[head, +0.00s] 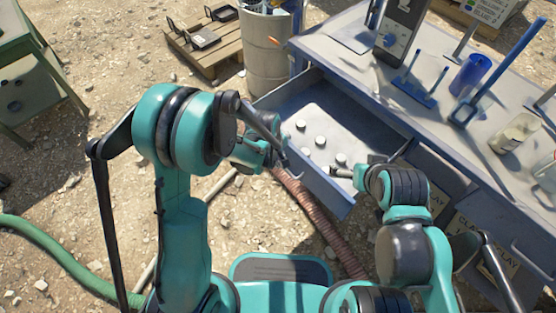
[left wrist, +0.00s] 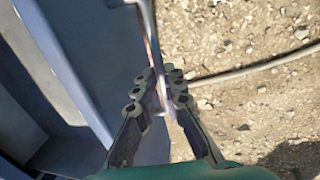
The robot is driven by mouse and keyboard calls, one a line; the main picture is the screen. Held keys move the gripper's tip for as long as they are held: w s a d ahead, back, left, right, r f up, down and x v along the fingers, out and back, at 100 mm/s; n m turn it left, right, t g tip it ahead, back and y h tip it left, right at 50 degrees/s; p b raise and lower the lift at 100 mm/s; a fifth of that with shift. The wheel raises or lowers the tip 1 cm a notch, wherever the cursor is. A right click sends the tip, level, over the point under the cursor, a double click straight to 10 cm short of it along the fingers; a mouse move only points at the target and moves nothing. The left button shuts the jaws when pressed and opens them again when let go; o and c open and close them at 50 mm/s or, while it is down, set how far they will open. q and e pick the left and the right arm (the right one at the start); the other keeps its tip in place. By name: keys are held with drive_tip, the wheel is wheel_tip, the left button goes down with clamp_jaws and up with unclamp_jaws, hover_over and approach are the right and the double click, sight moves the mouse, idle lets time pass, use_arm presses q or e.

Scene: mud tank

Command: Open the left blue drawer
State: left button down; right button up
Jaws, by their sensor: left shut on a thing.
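The left blue drawer (head: 322,188) is pulled well out of the workbench in the head view. A pale sheet or tray with several small round pieces (head: 320,141) lies inside it. My left gripper (head: 276,145) is at the left part of the drawer's front. In the left wrist view, my left gripper (left wrist: 163,88) is shut on the drawer's handle, which its fingers mostly hide, beside the blue-grey drawer panel (left wrist: 92,58). My right gripper (head: 337,172) is by the right part of the drawer front; its finger opening is too small to judge.
The blue workbench (head: 440,130) carries a blue cup (head: 470,74), a blue stand and a beige container (head: 515,133). A metal barrel (head: 268,55) stands close behind the drawer's left side. A ribbed hose (head: 325,222) runs below the drawer.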

use_arm(q)
drive_tip(key=c, duration=1.6)
unclamp_jaws()
wheel_tip(320, 180, up, 12)
drive_tip(key=s+a, duration=0.1)
drive_tip(key=shift+s+a, duration=0.3)
drive_tip(key=shift+f, duration=0.1)
